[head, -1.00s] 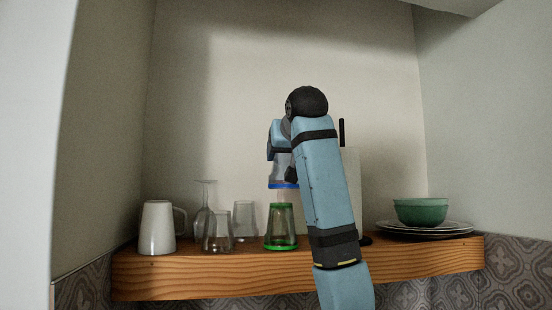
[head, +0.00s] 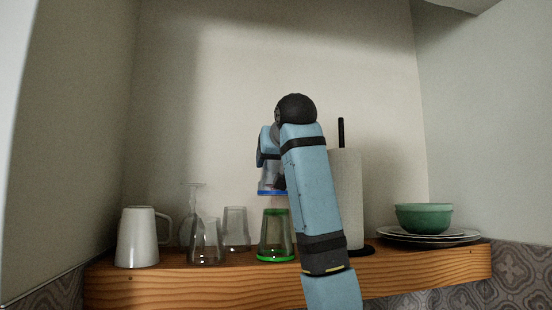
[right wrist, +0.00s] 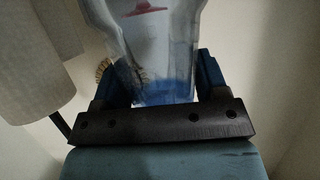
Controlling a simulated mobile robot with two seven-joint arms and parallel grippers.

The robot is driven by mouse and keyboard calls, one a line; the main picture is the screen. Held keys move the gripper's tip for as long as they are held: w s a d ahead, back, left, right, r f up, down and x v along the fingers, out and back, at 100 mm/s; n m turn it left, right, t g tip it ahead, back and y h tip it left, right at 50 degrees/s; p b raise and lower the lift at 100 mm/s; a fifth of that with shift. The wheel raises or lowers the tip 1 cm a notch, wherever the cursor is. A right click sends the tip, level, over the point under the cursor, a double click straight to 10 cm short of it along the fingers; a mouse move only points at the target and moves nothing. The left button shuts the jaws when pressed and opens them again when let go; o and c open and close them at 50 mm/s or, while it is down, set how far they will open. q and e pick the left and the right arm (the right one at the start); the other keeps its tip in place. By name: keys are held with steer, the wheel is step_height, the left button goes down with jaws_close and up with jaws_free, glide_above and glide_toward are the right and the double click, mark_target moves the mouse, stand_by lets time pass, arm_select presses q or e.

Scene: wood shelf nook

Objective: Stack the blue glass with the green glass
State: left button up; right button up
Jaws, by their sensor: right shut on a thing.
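The green glass (head: 276,238), clear with green rims, stands upside down on the wooden shelf, its narrow end up. My right gripper (head: 270,181) is shut on the blue glass (head: 271,189), whose blue rim faces down. The blue glass hangs just above the green glass, apart from it by a small gap and roughly in line with it. In the right wrist view the blue glass (right wrist: 155,60) fills the space between the fingers. My arm partly hides the gripper in the head view. My left gripper is not in view.
On the wooden shelf (head: 200,286), a white mug (head: 137,238), clear glasses (head: 206,243) and a wine glass stand at left. A paper towel roll (head: 345,195) stands behind my arm. A green bowl (head: 424,218) sits on plates (head: 450,236) at right.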

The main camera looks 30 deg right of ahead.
steer(key=shift+f+b, duration=1.5)
steer(key=shift+f, duration=1.35)
steer(key=shift+f+b, duration=0.3)
steer(key=shift+f, duration=0.35)
steer(key=o, duration=1.1)
steer(key=shift+o, duration=0.2)
steer(key=b+v, duration=0.1)
steer(key=v, duration=1.2)
steer(key=shift+s+r, duration=0.2)
steer(key=shift+s, duration=0.15)
